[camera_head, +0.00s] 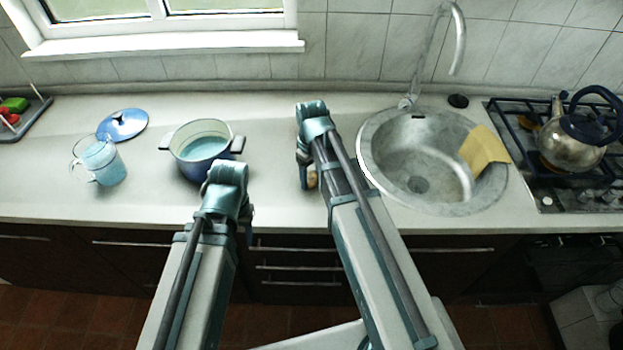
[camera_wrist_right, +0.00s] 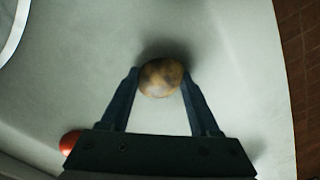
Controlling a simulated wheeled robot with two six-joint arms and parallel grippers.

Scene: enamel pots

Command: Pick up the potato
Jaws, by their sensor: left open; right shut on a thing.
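The brown potato (camera_wrist_right: 160,78) sits between the two fingers of my right gripper (camera_wrist_right: 158,82) in the right wrist view, and the fingers are shut on it. In the head view only a small part of the potato (camera_head: 312,179) shows beside my right arm, over the counter left of the sink; I cannot tell whether it touches the counter. My left gripper (camera_head: 245,222) hangs near the counter's front edge, mostly hidden by its own wrist; it is open and nothing shows in it.
A red round thing (camera_wrist_right: 70,142) lies near the right gripper. A blue pot (camera_head: 204,150), a lid (camera_head: 122,124) and a glass jug (camera_head: 106,166) stand at left. The sink (camera_head: 420,150) holds a yellow cloth (camera_head: 484,148) on its rim; a kettle (camera_head: 568,140) is on the stove.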

